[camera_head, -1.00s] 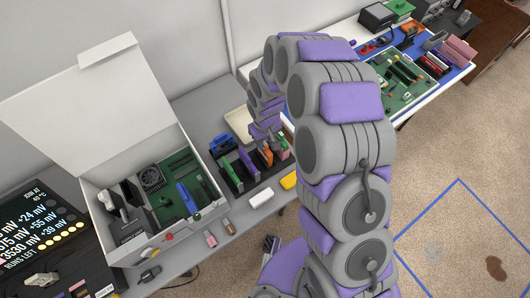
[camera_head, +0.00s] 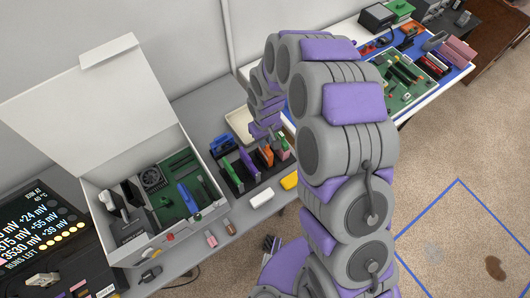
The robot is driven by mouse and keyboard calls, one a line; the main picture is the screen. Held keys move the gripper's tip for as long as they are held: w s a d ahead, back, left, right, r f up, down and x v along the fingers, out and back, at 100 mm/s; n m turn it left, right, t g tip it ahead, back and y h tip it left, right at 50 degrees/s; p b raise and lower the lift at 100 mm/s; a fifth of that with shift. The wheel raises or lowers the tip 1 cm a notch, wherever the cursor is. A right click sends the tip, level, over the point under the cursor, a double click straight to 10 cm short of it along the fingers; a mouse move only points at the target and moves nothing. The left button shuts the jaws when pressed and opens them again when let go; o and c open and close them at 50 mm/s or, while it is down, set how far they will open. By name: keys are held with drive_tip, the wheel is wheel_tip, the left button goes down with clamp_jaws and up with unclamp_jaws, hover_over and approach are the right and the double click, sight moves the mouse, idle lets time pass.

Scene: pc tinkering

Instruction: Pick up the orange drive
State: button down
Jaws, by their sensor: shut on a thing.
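The orange drive (camera_head: 267,156) stands upright among other coloured drives in the dark rack (camera_head: 235,185) on the grey bench. My gripper (camera_head: 268,142) is directly above it, at its top edge, and is shut on it. The fingers are small and partly hidden by my own arm. I cannot tell whether the drive's lower end is clear of the rack.
A green drive (camera_head: 281,144) stands close on the right, and a purple one (camera_head: 248,163) on the left. An open white case (camera_head: 150,247) with a circuit board stands left. White (camera_head: 262,199) and yellow (camera_head: 289,181) blocks lie in front of the rack.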

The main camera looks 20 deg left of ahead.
drive_tip(key=shift+r, duration=0.6)
drive_tip(key=shift+r+p, duration=1.25)
drive_tip(key=shift+r, duration=1.65)
